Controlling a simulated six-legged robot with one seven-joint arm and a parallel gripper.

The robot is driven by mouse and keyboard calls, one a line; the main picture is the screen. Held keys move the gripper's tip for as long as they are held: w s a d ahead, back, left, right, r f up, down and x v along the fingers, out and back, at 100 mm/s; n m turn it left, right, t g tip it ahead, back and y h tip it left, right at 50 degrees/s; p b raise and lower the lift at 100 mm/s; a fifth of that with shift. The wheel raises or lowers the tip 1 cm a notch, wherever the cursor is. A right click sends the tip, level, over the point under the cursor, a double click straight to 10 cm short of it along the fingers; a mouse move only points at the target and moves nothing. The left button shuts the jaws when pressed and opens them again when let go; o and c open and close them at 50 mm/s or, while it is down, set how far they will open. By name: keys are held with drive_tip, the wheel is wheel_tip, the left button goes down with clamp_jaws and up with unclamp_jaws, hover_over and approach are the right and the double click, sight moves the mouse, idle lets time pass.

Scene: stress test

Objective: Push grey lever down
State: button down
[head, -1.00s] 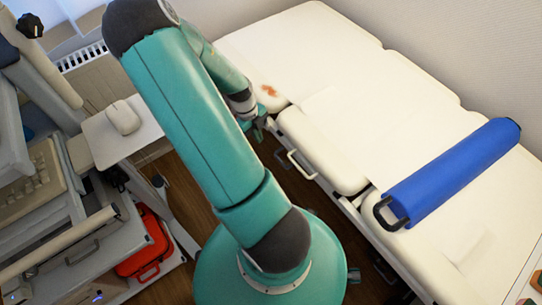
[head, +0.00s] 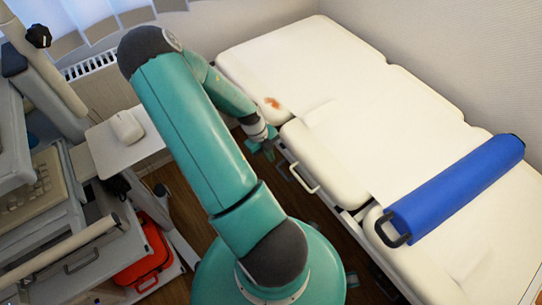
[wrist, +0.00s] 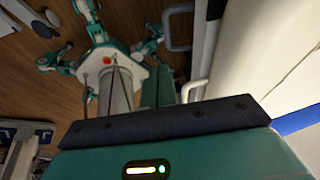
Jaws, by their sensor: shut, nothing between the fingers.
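A pale grey-white loop handle (head: 304,178) sticks out from the near side of the bed, below its cushions. It looks like the grey lever, though I cannot be sure. A pale loop handle also shows at the top of the wrist view (wrist: 166,28). My gripper (head: 268,150) is shut and empty beside the bed's edge, a little up and left of the handle in the head view. I see no contact between them. The gripper is small there and partly dark. In the wrist view my own teal and dark parts cover the lower half.
The white bed (head: 340,70) has a reddish stain and carries a blue roll (head: 455,188). On the left stand a cart with a keyboard (head: 30,190), a white side shelf with a mouse (head: 126,127), and a red bag (head: 145,265). Wooden floor lies between cart and bed.

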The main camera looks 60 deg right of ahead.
sight(279, 169)
drive_tip(key=x, duration=0.3)
drive_tip(key=d+x, duration=0.1)
drive_tip(key=x, duration=0.6)
drive_tip(key=shift+d+f, duration=0.2)
drive_tip(key=shift+f, duration=0.05)
drive_tip(key=shift+d+f, duration=0.2)
drive_tip(key=shift+f, duration=0.15)
